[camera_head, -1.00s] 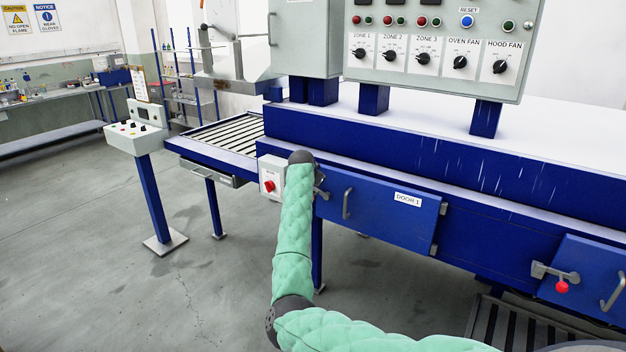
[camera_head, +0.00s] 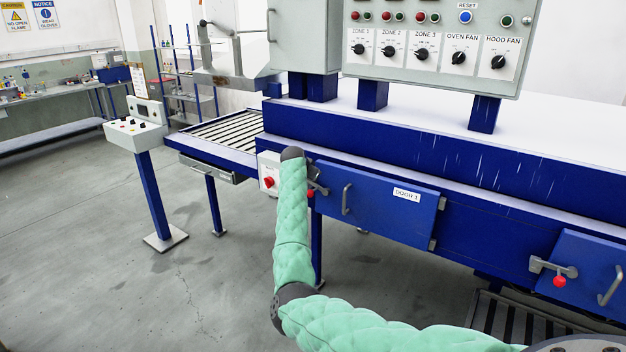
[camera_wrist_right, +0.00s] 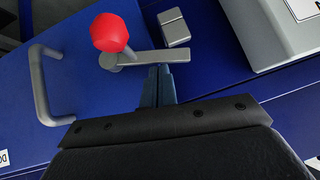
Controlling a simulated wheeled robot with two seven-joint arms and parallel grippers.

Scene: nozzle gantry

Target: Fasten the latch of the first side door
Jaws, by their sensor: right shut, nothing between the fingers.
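Door 1 (camera_head: 385,200) is a blue panel and looks closed. Its latch (camera_wrist_right: 165,58) is a grey lever with a red knob (camera_wrist_right: 109,33). In the right wrist view the lever reaches across the door's edge, beside a small grey keeper block (camera_wrist_right: 174,28); I cannot tell whether it is engaged. My right gripper (camera_wrist_right: 159,76) is shut and empty, its fingertips right at the lever's edge; contact is unclear. In the head view my green-sleeved right arm hides that gripper, and the knob (camera_head: 310,193) shows just beside the wrist. My left gripper is out of view.
A grey door handle (camera_wrist_right: 44,82) stands out near the latch. A pale box with a red button (camera_head: 268,183) sits just left of my wrist. Another door (camera_head: 590,265) with its own latch is at the right. Open floor lies at the left.

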